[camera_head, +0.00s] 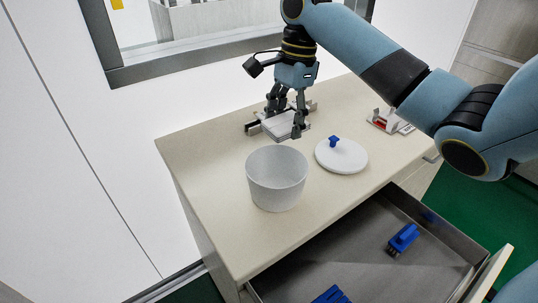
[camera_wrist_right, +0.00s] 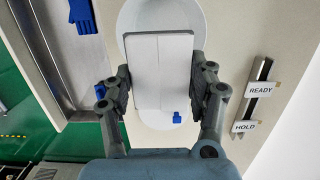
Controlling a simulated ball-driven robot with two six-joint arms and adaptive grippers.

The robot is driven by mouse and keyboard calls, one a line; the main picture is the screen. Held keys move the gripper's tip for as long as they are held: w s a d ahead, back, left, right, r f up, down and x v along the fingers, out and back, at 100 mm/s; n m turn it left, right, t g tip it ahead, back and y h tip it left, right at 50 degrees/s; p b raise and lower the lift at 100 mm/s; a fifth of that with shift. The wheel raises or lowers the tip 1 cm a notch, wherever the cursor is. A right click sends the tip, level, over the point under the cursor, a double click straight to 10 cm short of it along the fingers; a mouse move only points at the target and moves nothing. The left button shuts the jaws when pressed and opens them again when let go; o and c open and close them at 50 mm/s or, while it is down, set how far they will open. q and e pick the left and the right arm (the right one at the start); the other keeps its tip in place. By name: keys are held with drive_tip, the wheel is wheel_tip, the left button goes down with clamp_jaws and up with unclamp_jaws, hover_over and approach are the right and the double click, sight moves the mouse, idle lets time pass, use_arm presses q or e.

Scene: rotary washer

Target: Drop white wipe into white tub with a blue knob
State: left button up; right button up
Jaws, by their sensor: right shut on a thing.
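The white wipe (camera_wrist_right: 160,72) is a flat rectangle with a crease down its middle. My right gripper (camera_wrist_right: 163,88) is shut on its two side edges. In the head view my right gripper (camera_head: 284,117) holds the wipe (camera_head: 279,125) above the back of the counter, behind the tub. The white tub (camera_head: 276,180) stands upright and open near the front left of the counter; its inner floor is hidden. A round white lid (camera_head: 343,158) with a blue knob (camera_head: 334,142) lies flat to the right of the tub, apart from it. My left gripper is not in view.
An open grey drawer (camera_head: 350,245) below the counter holds a blue brush (camera_head: 403,239) and another blue item (camera_head: 330,296). A small holder with red (camera_head: 388,122) sits at the counter's right. READY (camera_wrist_right: 261,89) and HOLD (camera_wrist_right: 245,127) labels show in the wrist view. The counter's front left is clear.

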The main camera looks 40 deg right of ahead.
drive_tip(key=shift+f, duration=2.1)
drive_tip(key=o, duration=0.9)
drive_tip(key=shift+d+r, duration=0.2)
drive_tip(key=shift+r, duration=1.05)
drive_tip(key=shift+d+r, duration=0.15)
drive_tip(key=shift+r, duration=1.1)
drive_tip(key=shift+d+r, duration=0.2)
drive_tip(key=shift+r, duration=1.05)
drive_tip(key=shift+s+f, duration=0.1)
